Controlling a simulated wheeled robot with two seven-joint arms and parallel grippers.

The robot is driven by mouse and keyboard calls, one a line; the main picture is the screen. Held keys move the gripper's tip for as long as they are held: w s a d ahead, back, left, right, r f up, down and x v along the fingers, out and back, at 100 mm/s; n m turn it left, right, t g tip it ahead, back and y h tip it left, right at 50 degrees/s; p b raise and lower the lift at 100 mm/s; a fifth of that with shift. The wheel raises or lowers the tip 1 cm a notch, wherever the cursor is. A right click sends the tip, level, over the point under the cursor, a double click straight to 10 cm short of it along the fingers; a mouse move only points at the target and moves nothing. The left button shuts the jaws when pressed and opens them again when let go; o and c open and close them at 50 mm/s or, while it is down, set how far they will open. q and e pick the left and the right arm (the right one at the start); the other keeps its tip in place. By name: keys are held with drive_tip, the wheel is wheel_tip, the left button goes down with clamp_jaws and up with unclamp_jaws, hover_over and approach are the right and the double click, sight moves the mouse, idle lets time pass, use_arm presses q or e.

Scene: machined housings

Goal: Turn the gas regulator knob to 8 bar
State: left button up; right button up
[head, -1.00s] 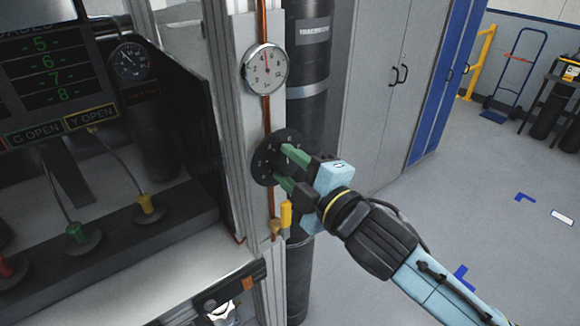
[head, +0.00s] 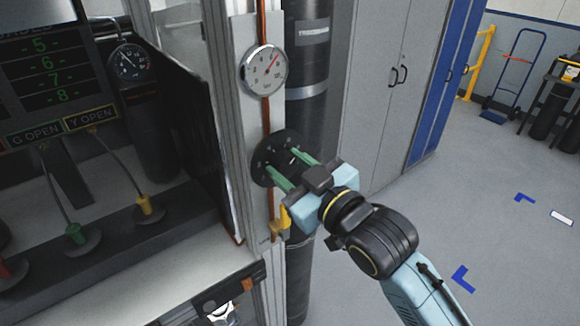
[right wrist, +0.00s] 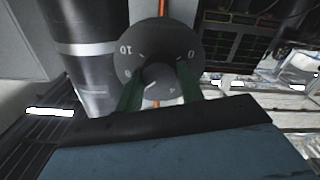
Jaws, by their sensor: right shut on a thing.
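The regulator's round black dial plate (head: 263,164) is on the white panel, below a white-faced gauge (head: 264,71) with a red needle pointing to the upper right. My right gripper (head: 283,167) is shut on the knob at the dial's centre, its green fingers on either side. In the right wrist view the dial plate (right wrist: 150,48) shows numbers such as 10 and 0. The knob (right wrist: 158,76) sits between the fingers and is partly hidden. My left gripper does not show.
A copper pipe (head: 265,110) runs up the panel, with a yellow valve handle (head: 285,217) just below the dial, close to my right gripper. A dark gas cylinder (head: 306,110) stands behind the panel. Open floor lies to the right.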

drive_tip(key=m, duration=0.5)
drive_tip(key=shift+m, duration=0.3)
idle(0.4)
drive_tip(key=o, duration=1)
drive_tip(key=shift+w, duration=0.1)
